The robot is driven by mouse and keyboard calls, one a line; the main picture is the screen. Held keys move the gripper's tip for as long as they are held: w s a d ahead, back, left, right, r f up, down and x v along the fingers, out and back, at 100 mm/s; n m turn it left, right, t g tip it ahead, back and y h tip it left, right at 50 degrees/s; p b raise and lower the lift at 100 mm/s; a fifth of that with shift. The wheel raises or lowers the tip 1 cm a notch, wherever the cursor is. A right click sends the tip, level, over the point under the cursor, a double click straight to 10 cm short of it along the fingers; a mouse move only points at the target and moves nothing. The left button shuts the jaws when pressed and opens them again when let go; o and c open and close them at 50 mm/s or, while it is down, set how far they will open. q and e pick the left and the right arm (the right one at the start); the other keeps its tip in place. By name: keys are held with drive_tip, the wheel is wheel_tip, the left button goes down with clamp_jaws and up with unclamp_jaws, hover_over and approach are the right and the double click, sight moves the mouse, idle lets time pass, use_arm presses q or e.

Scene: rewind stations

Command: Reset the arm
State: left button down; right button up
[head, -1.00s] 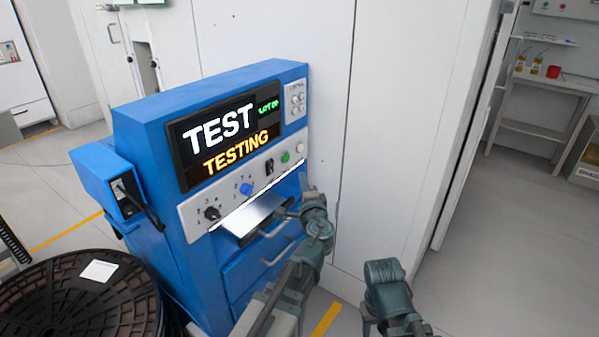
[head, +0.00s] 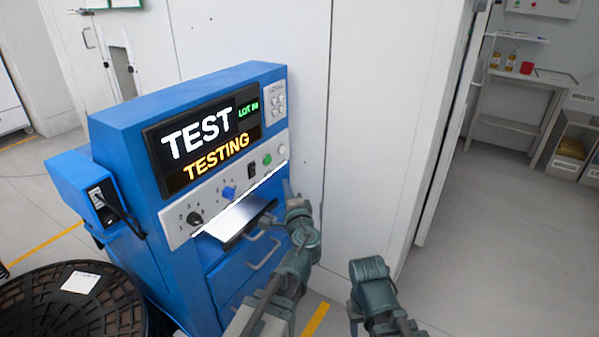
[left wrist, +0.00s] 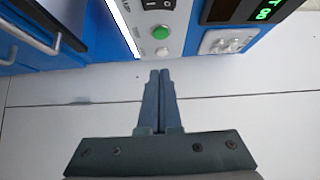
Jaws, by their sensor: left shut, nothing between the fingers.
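A blue test machine (head: 140,130) stands at the left of the head view. Its screen (head: 205,143) reads "TEST" and "TESTING", with "LOT 00" in green. My left gripper (head: 287,187) is at the right end of the machine's control panel (head: 211,205), partly hidden by its own arm. In the left wrist view the left gripper (left wrist: 160,74) is shut and empty. Its fingertips are near a green button (left wrist: 160,32) and a white button (left wrist: 162,50), apparently not touching them. My right arm shows at the lower right of the head view, but its gripper is out of view.
White cabinet walls (head: 375,120) stand behind and right of the machine. A side table (head: 512,128) stands far right, with open grey floor before it.

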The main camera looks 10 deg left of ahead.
use_arm(q)
drive_tip(key=s+d+f+n+g+h, duration=0.1)
drive_tip(key=s+f+n+g, duration=0.35)
drive_tip(key=f, duration=0.25)
drive_tip(key=s+d+f+n+g, duration=0.1)
drive_tip(key=s+f+n+g, duration=0.4)
drive_tip(key=f, duration=0.3)
drive_tip(key=s+d+f+g+h, duration=0.3)
drive_tip(key=s+d, duration=0.2)
drive_tip(key=s, duration=0.2)
drive_tip(key=s+d+f+g+h, duration=0.2)
drive_tip(key=s+d+f+g, duration=0.25)
drive_tip(key=s, duration=0.35)
wheel_tip(320, 180, up, 27)
drive_tip(key=d+p, duration=0.1)
drive_tip(key=p, duration=2.5)
drive_tip(key=shift+s+d+t, duration=0.25)
drive_tip(key=shift+t, duration=0.05)
drive_tip(key=shift+a+r+m, duration=0.1)
drive_tip(key=shift+m, duration=0.15)
